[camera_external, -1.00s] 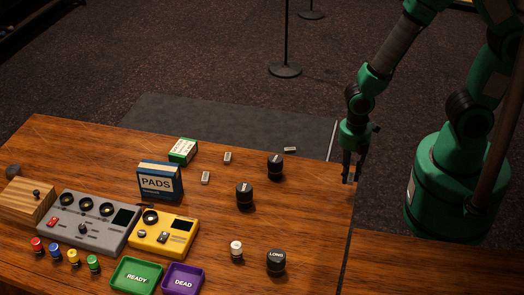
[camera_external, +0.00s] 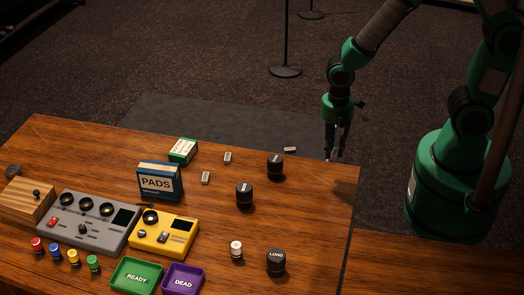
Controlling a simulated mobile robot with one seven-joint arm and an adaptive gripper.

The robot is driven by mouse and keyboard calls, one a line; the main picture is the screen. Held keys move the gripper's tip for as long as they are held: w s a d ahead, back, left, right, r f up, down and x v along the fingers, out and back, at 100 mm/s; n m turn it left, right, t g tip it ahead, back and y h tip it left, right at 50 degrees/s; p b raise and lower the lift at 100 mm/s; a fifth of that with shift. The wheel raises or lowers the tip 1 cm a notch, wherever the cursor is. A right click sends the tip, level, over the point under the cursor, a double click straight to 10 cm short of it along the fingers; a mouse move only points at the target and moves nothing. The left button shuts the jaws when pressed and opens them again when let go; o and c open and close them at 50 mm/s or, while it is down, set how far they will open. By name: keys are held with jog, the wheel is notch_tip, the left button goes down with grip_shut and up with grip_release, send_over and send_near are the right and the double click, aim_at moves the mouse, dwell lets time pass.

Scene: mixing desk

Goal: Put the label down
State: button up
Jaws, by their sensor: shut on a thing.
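My gripper (camera_external: 336,157) is at the far right corner of the wooden table (camera_external: 310,205), pointing down, with its fingertips close to the table's far edge. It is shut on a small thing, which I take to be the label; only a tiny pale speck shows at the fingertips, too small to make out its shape. I cannot tell whether it touches the table.
Black cylinders stand left of my gripper (camera_external: 275,167) and nearer (camera_external: 244,196); another is marked LONG (camera_external: 276,262). A PADS box (camera_external: 159,182), a yellow device (camera_external: 164,233), a green READY tray (camera_external: 136,291) and a purple DEAD tray (camera_external: 183,293) stand left. The right tabletop is clear.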

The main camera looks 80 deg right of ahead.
jog(key=w+d+m+p, duration=0.1)
jog(key=w+d, duration=0.5)
jog(key=d, duration=0.5)
jog(key=w+d+f+m+p, duration=0.1)
jog(key=w+d+p, duration=0.1)
jog(key=w+d, duration=0.6)
jog(key=w+d+m+p, duration=0.15)
jog(key=w+d, duration=0.25)
jog(key=d, duration=0.9)
jog(key=f, duration=2.7)
jog(key=shift+s+f, duration=0.1)
jog(key=shift+s, duration=0.1)
jog(key=b, duration=0.1)
send_over(265, 150)
jog(key=shift+f, duration=0.75)
